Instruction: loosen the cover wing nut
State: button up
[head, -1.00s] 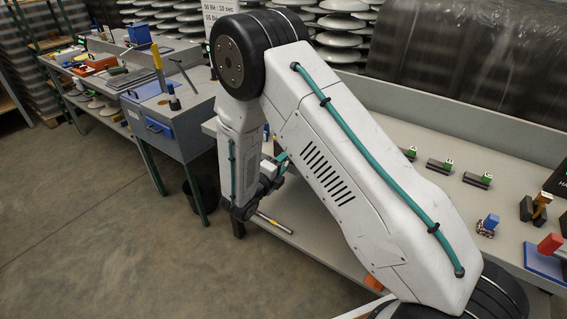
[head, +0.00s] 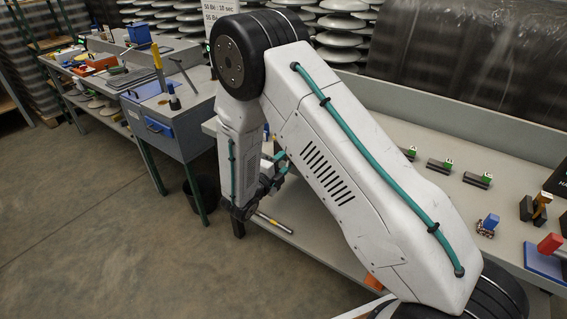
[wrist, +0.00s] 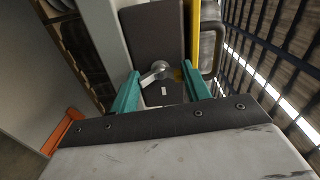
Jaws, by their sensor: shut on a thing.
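In the wrist view, a small grey metal wing nut (wrist: 151,77) sits at the lower part of a dark cover panel (wrist: 152,28). One of its wings points to the lower left. A small pale mark shows on the panel just below the nut. In the head view, my arm hides the nut and the cover, and only a bit of teal shows near the wrist.
In the wrist view, a yellow strip (wrist: 195,22) and a dark handle (wrist: 217,48) stand right of the panel. In the head view, a workbench (head: 400,138) with small blocks lies behind my arm, and a grey cabinet (head: 185,122) stands left. Open floor lies front left.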

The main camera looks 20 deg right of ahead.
jog(key=o, duration=1)
jog(key=shift+s, duration=0.1)
jog(key=v, duration=0.8)
jog(key=shift+d, duration=0.1)
